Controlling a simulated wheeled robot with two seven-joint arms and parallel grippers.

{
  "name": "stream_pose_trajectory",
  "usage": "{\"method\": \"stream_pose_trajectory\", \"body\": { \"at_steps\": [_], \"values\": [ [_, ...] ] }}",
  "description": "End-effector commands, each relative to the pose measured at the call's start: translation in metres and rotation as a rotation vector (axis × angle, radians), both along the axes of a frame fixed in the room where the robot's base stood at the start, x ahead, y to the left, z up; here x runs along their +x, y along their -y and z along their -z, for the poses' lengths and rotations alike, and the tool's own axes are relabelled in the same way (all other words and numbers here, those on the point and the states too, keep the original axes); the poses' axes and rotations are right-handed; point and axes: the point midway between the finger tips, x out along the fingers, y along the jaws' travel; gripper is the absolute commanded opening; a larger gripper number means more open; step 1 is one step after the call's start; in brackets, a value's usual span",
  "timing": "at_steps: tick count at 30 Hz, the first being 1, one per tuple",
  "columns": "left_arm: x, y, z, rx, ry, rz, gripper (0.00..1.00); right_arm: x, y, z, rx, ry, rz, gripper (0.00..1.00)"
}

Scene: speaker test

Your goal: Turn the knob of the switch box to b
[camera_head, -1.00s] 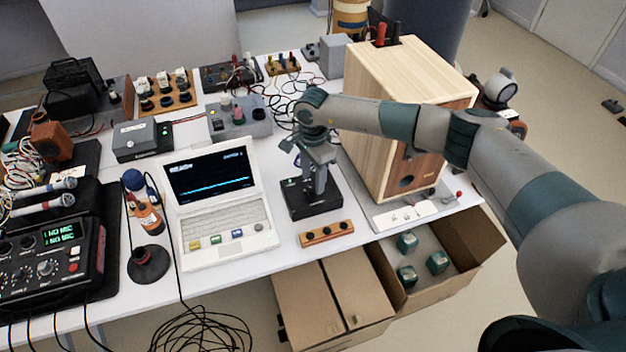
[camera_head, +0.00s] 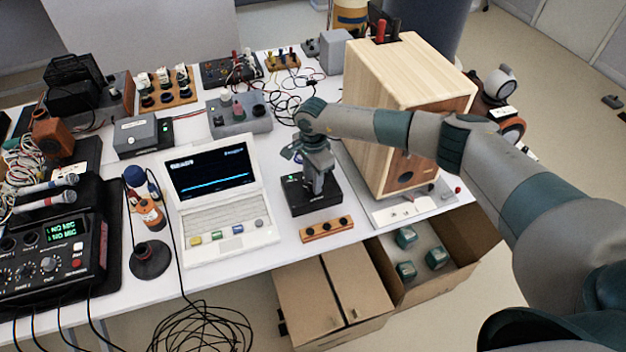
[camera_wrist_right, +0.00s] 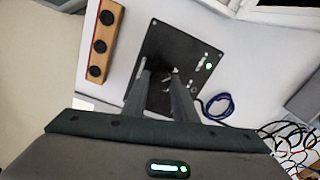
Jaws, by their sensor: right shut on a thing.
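The switch box (camera_head: 312,207) is a flat black box on the white table, right of the laptop. A small green light shows on its top. In the right wrist view the black top (camera_wrist_right: 190,45) has white markings and a lit green spot. My right gripper (camera_head: 317,190) points down over the middle of the box. Its two fingers (camera_wrist_right: 160,85) are shut on the knob, which they mostly hide. I cannot read which letter the knob points to. My left gripper is not in view.
An open white laptop (camera_head: 220,215) stands left of the box. A wooden strip with dark holes (camera_head: 326,229) lies in front, near the table edge. A tall wooden speaker cabinet (camera_head: 385,85) stands close behind on the right. Loose cables (camera_head: 285,105) lie behind.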

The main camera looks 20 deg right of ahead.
Motion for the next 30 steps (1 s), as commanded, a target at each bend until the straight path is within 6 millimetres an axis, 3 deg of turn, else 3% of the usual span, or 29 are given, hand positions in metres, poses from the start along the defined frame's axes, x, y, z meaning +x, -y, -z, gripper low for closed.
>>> {"method": "stream_pose_trajectory", "body": {
  "at_steps": [14, 30],
  "values": [
    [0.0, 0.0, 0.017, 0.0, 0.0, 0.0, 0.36, 0.001, 0.0, 0.002, 0.001, 0.002, 0.142, 0.03],
    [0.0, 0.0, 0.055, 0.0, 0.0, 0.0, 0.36, 0.001, 0.0, 0.002, 0.002, 0.003, 0.578, 0.03]
  ]
}}
